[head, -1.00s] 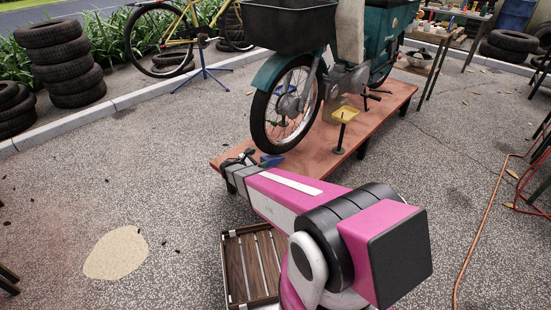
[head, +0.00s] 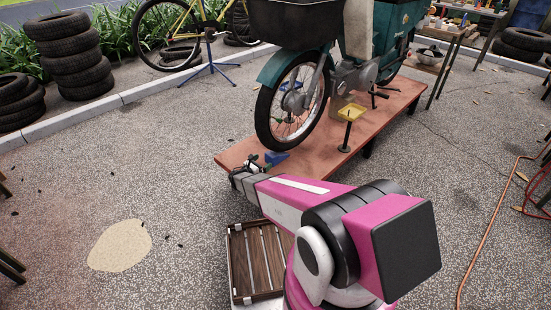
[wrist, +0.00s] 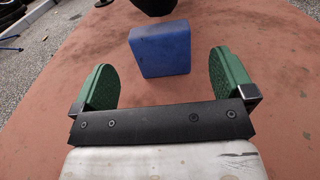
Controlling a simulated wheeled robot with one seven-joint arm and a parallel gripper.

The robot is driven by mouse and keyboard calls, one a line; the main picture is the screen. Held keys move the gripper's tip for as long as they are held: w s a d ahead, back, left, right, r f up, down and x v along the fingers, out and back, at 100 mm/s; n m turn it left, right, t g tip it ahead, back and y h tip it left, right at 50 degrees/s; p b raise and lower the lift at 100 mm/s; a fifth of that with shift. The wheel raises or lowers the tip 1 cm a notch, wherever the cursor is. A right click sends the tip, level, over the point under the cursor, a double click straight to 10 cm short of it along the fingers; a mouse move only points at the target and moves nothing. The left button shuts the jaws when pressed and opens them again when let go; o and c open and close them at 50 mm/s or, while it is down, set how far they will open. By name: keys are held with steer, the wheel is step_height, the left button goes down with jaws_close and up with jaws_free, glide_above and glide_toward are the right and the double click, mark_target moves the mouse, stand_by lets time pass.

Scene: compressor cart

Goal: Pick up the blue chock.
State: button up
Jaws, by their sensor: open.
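The blue chock (head: 276,157) stands on the red-brown platform (head: 322,140) just in front of the motorbike's front wheel. In the wrist view the blue chock (wrist: 160,49) is a block centred ahead of my gripper (wrist: 162,66). The two green-padded fingers are spread wide, one to each side, with nothing between them and a gap of bare platform before the chock. In the head view my gripper (head: 258,161) is low at the platform's near left end, close beside the chock; my own arm partly hides it.
The motorbike's front wheel (head: 293,103) rises right behind the chock. A yellow tray (head: 352,112) and a dark post (head: 347,132) are to the right on the platform. A slatted wooden crate (head: 238,262) is on the near side, below my arm.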

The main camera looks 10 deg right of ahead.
mark_target(269, 157)
steer(key=shift+x, duration=2.65)
steer(key=c, duration=1.2)
